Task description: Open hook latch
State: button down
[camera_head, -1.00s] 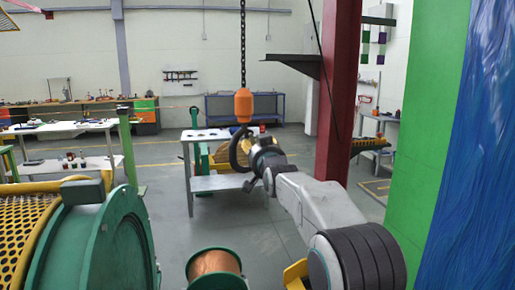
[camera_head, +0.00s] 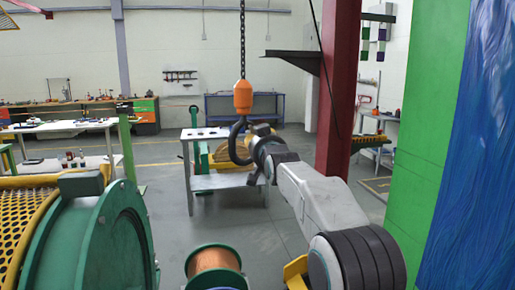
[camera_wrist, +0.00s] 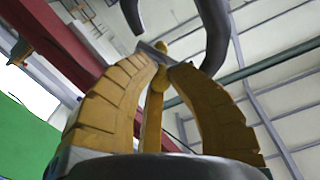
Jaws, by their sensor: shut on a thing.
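The crane hook (camera_head: 236,150) is dark and curved and hangs under an orange block (camera_head: 243,97). In the wrist view the dark hook (camera_wrist: 217,40) curves above my fingertips. A thin yellow part shows between the fingers. In the head view my gripper is at the right side of the hook, and its fingertips are too small and hidden to make out.
A chain (camera_head: 243,40) holds the orange block. A grey table (camera_head: 228,182) stands behind the hook. A red column (camera_head: 338,90) and a green panel (camera_head: 425,130) stand to the right. A green reel machine (camera_head: 100,235) and a copper spool (camera_head: 214,262) are in front.

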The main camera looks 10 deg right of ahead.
jog(key=shift+s+d+r+n, duration=0.1)
jog(key=shift+r+n, duration=0.4)
jog(key=shift+n, duration=0.2)
jog(key=c, duration=1.2)
grip_release()
jog(key=shift+f, duration=0.2)
jog(key=s, duration=1.1)
jog(key=shift+s, duration=0.4)
